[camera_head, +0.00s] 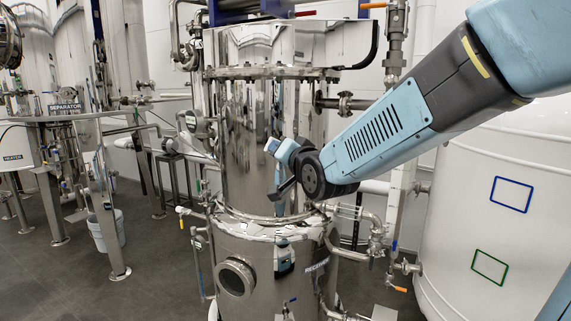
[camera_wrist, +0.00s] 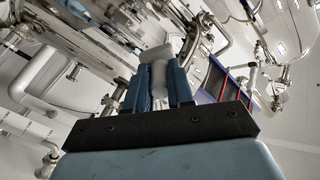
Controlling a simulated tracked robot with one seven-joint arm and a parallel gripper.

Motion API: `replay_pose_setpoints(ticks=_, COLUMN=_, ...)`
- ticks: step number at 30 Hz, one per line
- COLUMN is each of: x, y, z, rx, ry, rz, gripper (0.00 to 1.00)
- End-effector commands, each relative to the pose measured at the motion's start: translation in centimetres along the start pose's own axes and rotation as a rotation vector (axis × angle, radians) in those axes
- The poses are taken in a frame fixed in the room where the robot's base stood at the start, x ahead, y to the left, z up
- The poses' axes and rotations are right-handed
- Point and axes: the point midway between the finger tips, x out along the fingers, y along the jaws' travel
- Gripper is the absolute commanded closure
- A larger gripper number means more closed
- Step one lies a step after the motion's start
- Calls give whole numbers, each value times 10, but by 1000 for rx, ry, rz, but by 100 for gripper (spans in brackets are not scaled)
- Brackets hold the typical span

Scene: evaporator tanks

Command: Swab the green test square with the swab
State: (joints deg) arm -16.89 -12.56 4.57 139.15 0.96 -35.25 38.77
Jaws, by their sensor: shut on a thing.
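The green test square (camera_head: 489,267) is a thin green outline on the curved side of the white tank at the right of the head view. My gripper (camera_wrist: 161,85) is shut on the swab (camera_wrist: 156,54), a pale grey-white piece between the two blue fingers in the wrist view. In the head view, my gripper (camera_head: 284,151) is in front of the steel tank, left of the green square and well apart from it. The swab's tip is small there. I cannot make out the green square in the wrist view.
A blue-outlined square (camera_head: 511,194) sits above the green one on the white tank (camera_head: 450,220). The steel tank (camera_head: 262,140) stands close behind my gripper. Pipes and valves (camera_head: 376,238) stand between the two tanks. A bucket (camera_head: 106,232) is on the floor at left.

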Motion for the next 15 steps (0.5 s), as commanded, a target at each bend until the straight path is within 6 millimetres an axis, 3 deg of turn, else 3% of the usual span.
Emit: replay_pose_setpoints(ticks=15, x=-75, y=-74, z=-14, rx=-86, ry=-32, rz=-67, gripper=100)
